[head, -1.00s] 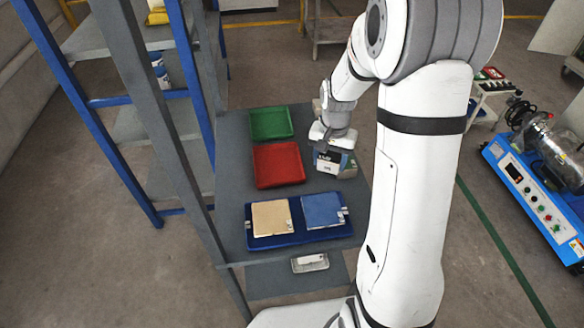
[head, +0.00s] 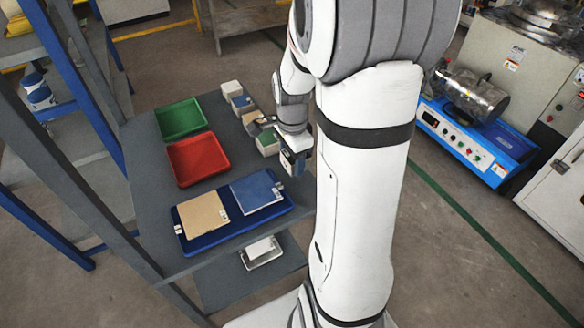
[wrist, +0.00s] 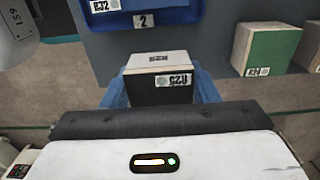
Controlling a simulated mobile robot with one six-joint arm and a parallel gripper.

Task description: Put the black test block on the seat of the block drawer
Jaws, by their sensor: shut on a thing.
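The black test block (wrist: 160,92) has a black front face with a white label and a pale top. In the wrist view it sits between the blue fingers of my gripper (wrist: 160,95), which is shut on it. In the head view my gripper (head: 292,163) hangs at the right edge of the grey table, and the block is mostly hidden there. A small pale tray (head: 263,262) with a whitish thing in it is on the shelf below the tabletop; I cannot tell whether it is the block drawer or where the seat is.
A green-faced block (head: 267,143) stands near my gripper, with several other blocks behind it. The table also bears a green tray (head: 181,119), a red tray (head: 197,160) and a blue tray (head: 234,229) with two tiles. Blue and grey uprights (head: 82,80) stand left.

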